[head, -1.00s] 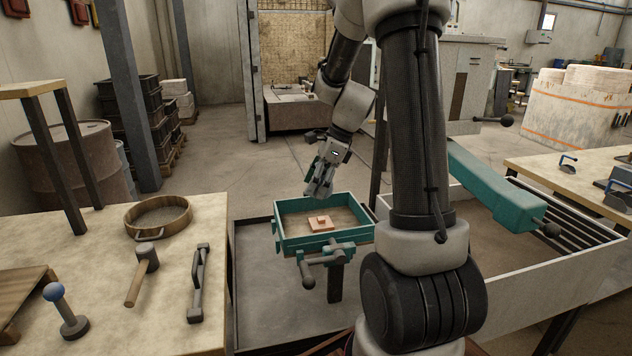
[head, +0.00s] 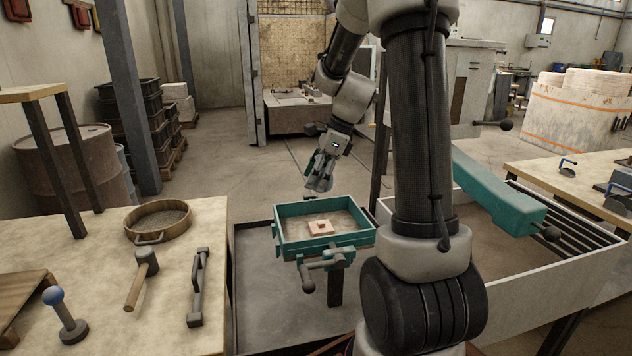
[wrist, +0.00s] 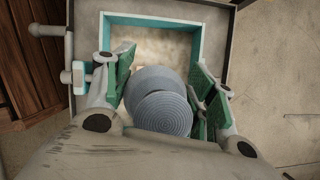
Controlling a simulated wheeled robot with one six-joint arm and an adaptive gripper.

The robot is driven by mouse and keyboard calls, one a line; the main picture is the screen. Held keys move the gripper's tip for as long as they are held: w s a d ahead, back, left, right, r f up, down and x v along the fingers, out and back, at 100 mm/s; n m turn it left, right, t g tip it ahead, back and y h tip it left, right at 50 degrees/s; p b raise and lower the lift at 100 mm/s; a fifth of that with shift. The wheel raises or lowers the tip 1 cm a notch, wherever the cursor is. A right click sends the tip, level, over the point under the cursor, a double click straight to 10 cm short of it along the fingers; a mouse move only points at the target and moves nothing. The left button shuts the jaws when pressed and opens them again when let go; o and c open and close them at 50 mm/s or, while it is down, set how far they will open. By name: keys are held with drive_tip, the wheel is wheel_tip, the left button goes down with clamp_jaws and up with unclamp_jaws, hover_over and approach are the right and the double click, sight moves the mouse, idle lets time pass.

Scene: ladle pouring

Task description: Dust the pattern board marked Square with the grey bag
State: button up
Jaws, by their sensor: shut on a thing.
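The pattern board (head: 321,230) lies inside a teal open frame (head: 296,246). It carries a small stepped block, and its surface looks pale with a reddish-brown centre. No marking is readable on it. My gripper (head: 319,184) is above the frame, near its far side, apart from the board. In the wrist view its green-padded fingers (wrist: 160,95) are shut on a round, ridged grey bag (wrist: 163,112). The bag hides the board in that view. Pale ground shows inside the frame beyond the bag.
A bench at the left holds a round sieve (head: 158,220), a mallet (head: 143,275), a grey handled tool (head: 198,285) and a blue-knobbed tool (head: 66,315). A teal beam (head: 500,190) extends at the right. Dark bare tray floor (head: 285,310) lies in front of the frame.

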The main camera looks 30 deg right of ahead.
drive_tip(key=shift+f, duration=2.35)
drive_tip(key=shift+r, duration=2.35)
